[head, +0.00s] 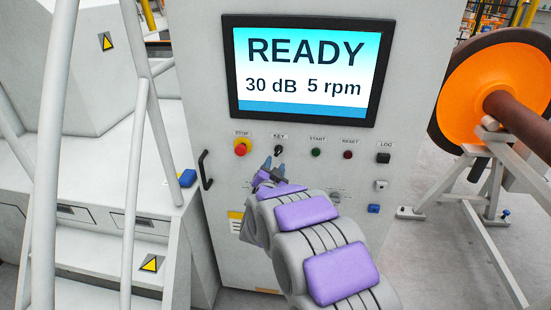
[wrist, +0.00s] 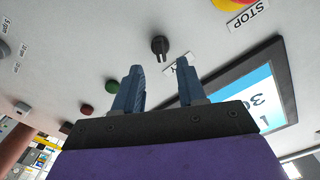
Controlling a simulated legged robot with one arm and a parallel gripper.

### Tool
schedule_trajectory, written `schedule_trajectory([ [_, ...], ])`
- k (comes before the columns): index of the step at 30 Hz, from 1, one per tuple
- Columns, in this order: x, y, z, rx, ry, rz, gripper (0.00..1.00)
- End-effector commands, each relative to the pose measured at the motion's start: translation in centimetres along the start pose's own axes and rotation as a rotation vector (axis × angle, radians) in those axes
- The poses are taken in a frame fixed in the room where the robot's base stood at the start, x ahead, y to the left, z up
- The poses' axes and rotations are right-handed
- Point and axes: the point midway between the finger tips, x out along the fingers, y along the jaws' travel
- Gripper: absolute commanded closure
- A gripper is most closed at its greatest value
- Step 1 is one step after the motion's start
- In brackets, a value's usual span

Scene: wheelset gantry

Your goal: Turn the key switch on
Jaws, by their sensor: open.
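The key switch (head: 281,150) is a small dark knob under the KEY label on the grey control panel, between the red stop button and the green start button. In the wrist view the black key switch (wrist: 160,46) stands out from the panel, beyond my fingertips and roughly between them in the picture. My gripper (head: 273,165) is just below the key switch in the head view. In the wrist view my gripper (wrist: 158,80) has its two blue fingers apart with nothing between them. It looks clear of the knob.
The screen (head: 307,72) above reads READY, 30 dB, 5 rpm. The red stop button (head: 241,149) is left of the key, the green start button (head: 316,152) and dark red reset button (head: 348,154) right. A handle (head: 205,170) juts out at the panel's left edge.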

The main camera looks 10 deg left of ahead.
Motion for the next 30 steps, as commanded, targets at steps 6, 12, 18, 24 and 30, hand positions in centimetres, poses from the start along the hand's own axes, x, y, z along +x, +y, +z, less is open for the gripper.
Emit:
schedule_trajectory([
  [6,-3.9,-0.3,-0.1,0.000,-0.001,-0.003,0.60],
  [12,-7.2,-0.3,0.0,0.001,0.000,-0.003,0.60],
  [18,-9.3,-0.2,0.1,0.001,-0.002,-0.001,0.60],
  [24,-9.9,-0.1,0.1,0.001,0.001,-0.001,0.60],
  [30,-9.9,-0.1,0.1,0.001,0.001,-0.001,0.60],
])
